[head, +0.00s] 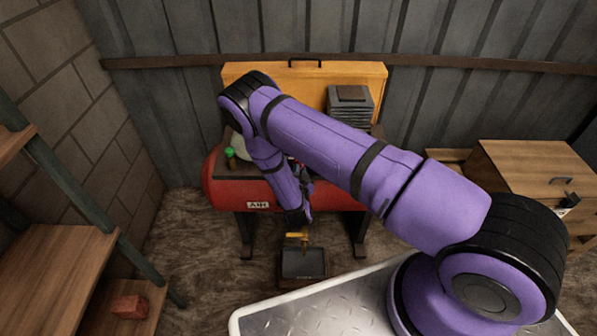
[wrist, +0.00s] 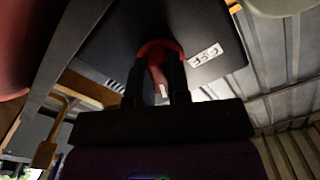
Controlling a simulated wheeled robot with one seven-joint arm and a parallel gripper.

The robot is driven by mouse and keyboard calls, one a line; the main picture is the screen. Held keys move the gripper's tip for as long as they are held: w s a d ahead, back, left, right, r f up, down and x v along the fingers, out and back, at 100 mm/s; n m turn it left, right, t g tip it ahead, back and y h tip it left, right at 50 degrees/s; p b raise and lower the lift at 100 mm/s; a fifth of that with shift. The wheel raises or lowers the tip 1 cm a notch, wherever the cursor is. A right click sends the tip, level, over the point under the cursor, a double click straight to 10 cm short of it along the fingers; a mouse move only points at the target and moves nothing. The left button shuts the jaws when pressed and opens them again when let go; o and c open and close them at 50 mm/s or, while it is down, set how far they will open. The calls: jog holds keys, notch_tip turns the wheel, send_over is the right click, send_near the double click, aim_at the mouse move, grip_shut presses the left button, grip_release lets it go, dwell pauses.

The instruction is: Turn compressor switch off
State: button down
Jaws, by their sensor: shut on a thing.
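The red compressor tank (head: 222,185) stands against the back wall, behind my arm, with a white label on its front. In the wrist view a dark box (wrist: 205,30) carries a white label plate and a red switch (wrist: 155,50). My gripper (wrist: 160,68) has its two dark fingers on either side of the red switch and is shut on it. The fingers hide part of the switch, so its exact setting is hard to read.
A yellow panel (head: 250,74) with a handle stands behind the compressor. A dark tray (head: 303,262) lies on the floor below it. A wooden cabinet (head: 535,165) stands at right.

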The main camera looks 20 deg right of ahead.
jog(key=shift+s+d+n, duration=0.1)
jog(key=shift+d+n, duration=0.05)
jog(key=shift+n, duration=7.25)
jog(key=c, duration=1.1)
grip_release()
jog(key=v, duration=1)
jog(key=shift+s, duration=0.4)
jog(key=shift+w+r, duration=0.1)
